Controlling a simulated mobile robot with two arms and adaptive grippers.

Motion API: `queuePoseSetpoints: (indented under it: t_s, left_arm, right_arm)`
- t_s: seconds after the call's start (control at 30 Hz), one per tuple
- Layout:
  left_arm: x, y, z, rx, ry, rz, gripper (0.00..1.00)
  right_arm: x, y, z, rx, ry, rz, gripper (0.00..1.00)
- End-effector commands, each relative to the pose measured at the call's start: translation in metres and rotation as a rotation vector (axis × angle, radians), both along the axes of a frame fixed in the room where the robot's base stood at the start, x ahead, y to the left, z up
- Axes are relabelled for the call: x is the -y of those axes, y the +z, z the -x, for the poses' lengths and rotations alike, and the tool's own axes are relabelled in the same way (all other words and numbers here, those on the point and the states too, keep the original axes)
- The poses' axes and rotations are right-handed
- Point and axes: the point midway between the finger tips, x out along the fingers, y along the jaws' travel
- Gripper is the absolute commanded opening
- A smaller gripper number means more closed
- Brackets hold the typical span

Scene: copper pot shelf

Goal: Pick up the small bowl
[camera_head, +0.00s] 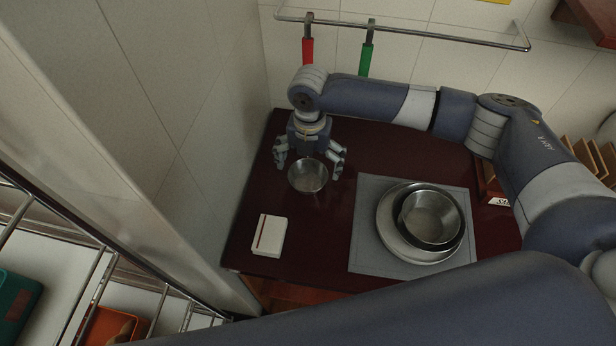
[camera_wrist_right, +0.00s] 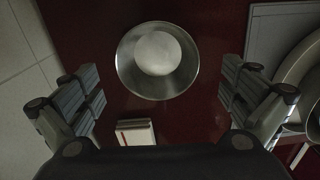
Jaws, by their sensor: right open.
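The small bowl (camera_head: 308,176) is a round metal bowl standing upright on the dark red counter (camera_head: 312,240). My right gripper (camera_head: 310,164) is open and empty above the bowl's far side, with a finger to each side of it. In the right wrist view the bowl (camera_wrist_right: 157,60) lies ahead of and between the spread fingers (camera_wrist_right: 162,95), with gaps on both sides. I cannot tell exactly how high the fingertips are above the counter. My left gripper is not in view.
A white box or book (camera_head: 269,236) lies in front of the bowl. To the right, a grey mat (camera_head: 366,222) bears a plate (camera_head: 384,214) with nested bowls (camera_head: 431,217). A wall stands close on the left. A rail (camera_head: 400,32) with red and green handled tools hangs behind.

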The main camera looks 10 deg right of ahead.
Motion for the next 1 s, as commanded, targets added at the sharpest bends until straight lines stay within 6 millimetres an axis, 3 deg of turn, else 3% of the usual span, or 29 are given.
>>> queuePoseSetpoints:
  t_s: [0.17,0.3,0.4,0.6,0.77,1.0]
  left_arm:
    - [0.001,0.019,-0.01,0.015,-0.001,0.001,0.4]
    - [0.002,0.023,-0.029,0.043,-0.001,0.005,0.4]
    - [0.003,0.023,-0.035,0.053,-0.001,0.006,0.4]
    - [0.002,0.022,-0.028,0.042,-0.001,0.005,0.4]
    - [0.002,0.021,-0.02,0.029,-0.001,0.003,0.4]
    - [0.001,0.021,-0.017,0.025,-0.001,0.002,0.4]
  right_arm:
    - [-0.004,-0.023,0.003,-0.004,0.0,0.002,1.0]
    - [-0.004,-0.042,0.003,-0.003,-0.001,0.002,1.0]
    - [-0.004,-0.048,0.003,-0.002,0.0,0.001,1.0]
    - [-0.004,-0.049,0.003,-0.001,0.0,0.002,1.0]
    - [-0.004,-0.049,0.003,-0.001,0.0,0.002,0.64]
    - [-0.004,-0.048,0.003,-0.001,0.0,0.002,0.61]
